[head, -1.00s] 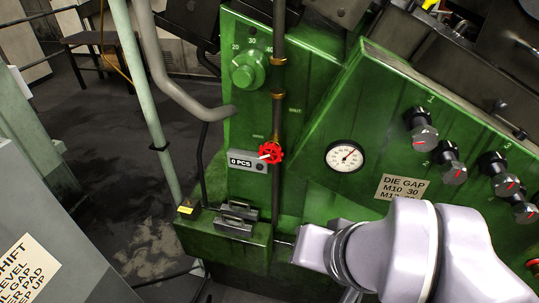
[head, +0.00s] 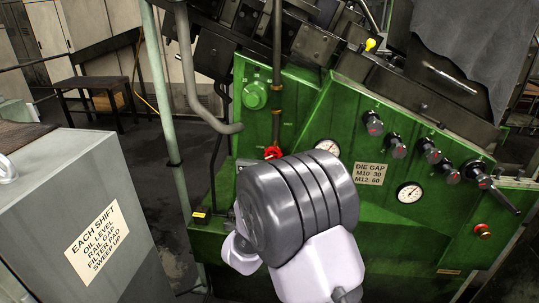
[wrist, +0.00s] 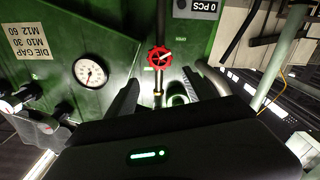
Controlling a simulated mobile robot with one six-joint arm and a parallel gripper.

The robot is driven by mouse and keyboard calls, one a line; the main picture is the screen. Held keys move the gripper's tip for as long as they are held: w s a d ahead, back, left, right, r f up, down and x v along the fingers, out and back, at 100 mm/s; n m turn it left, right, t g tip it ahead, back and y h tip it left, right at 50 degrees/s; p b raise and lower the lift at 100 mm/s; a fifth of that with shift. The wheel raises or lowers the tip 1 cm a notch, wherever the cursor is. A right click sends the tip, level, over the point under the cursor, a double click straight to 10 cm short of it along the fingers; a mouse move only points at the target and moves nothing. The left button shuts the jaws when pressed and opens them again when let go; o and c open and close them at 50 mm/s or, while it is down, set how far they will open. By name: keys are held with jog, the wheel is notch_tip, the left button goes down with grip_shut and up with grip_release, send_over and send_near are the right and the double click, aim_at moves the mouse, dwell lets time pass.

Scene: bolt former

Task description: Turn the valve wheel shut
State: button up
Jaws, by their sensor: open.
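The valve wheel (head: 272,152) is small, red and spoked, on a dark vertical pipe on the green machine front. My arm covers its lower edge in the head view. In the wrist view the valve wheel (wrist: 160,58) shows whole, with a pale pointer on it. My gripper (wrist: 167,85) is open and empty, its dark fingers spread left and right. The wheel appears ahead of the fingertips, roughly between them and apart from them. My arm hides the gripper in the head view.
Around the wheel are the green knob (head: 255,96), a gauge (head: 327,149) and the "0 PCS" counter (wrist: 197,6). Several black knobs (head: 398,147) stick out to the right. A grey conduit (head: 200,95) and pale pole (head: 160,90) stand left. A grey cabinet (head: 70,190) is front left.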

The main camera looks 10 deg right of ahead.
aim_at(273, 156)
jog(key=x, duration=1.7)
jog(key=shift+f+b, duration=0.1)
jog(key=shift+b, duration=0.3)
jog(key=c, duration=1.1)
